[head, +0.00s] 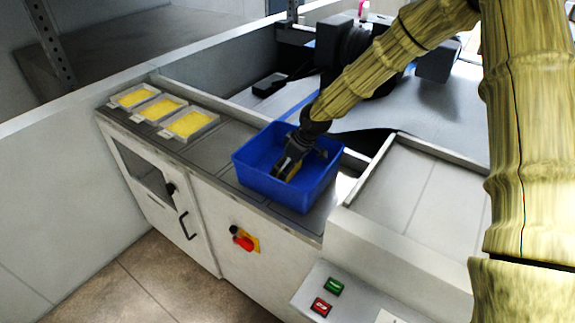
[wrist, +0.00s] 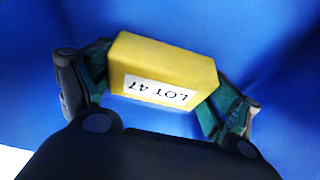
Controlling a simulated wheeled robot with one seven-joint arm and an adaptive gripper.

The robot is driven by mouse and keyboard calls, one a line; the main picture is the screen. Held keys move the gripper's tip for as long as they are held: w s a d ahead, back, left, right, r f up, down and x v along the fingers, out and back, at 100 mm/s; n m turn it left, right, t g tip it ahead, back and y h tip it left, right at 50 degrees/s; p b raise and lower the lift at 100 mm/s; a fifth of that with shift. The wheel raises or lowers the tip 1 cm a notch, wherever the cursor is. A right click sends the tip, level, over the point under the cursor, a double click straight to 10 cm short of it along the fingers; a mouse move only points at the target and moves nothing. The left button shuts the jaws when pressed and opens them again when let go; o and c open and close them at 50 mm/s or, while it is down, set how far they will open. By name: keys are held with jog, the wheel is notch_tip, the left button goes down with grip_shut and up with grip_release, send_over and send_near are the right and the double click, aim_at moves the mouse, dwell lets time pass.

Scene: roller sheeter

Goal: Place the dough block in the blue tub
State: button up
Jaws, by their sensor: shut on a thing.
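The blue tub (head: 262,187) stands on the sheeter's side table, and its blue inside fills most of the wrist view (wrist: 270,45). My gripper (head: 288,172) reaches down inside the tub. In the wrist view my gripper (wrist: 160,85) has a finger on each side of the yellow dough block (wrist: 165,60) and is shut on it. The block bears a white label reading "LOT 47", upside down in the picture. In the head view only a small yellow part of the block (head: 294,171) shows beside the fingers. Whether the block touches the tub floor I cannot tell.
Several shallow trays with yellow contents, one being the nearest tray (head: 189,126), line the table left of the tub. A red rotary switch (head: 243,239) and green and red buttons (head: 333,287) are on the front. A raised housing (head: 400,215) stands right of the tub.

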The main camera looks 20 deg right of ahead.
jog(key=shift+s+d+r, duration=0.1)
jog(key=shift+s+r, duration=0.15)
jog(key=shift+s, duration=0.45)
jog(key=shift+s+d+r, duration=0.1)
jog(key=shift+s+r, duration=0.1)
jog(key=shift+s, duration=0.45)
jog(key=o, duration=1.2)
jog(key=shift+w+a+f, duration=0.2)
jog(key=shift+w+f, duration=0.5)
jog(key=shift+w, duration=0.1)
jog(key=shift+c, duration=0.2)
jog(key=shift+w, duration=0.1)
jog(key=shift+s+d+r, duration=0.1)
jog(key=shift+s+r, duration=0.25)
jog(key=shift+s, duration=0.2)
jog(key=shift+w+r, duration=0.1)
jog(key=shift+w, duration=0.2)
jog(key=shift+r, duration=0.25)
jog(key=b+v, duration=0.4)
jog(key=v, duration=0.7)
jog(key=shift+s+r, duration=0.2)
jog(key=shift+s, duration=0.05)
jog(key=shift+d, duration=0.15)
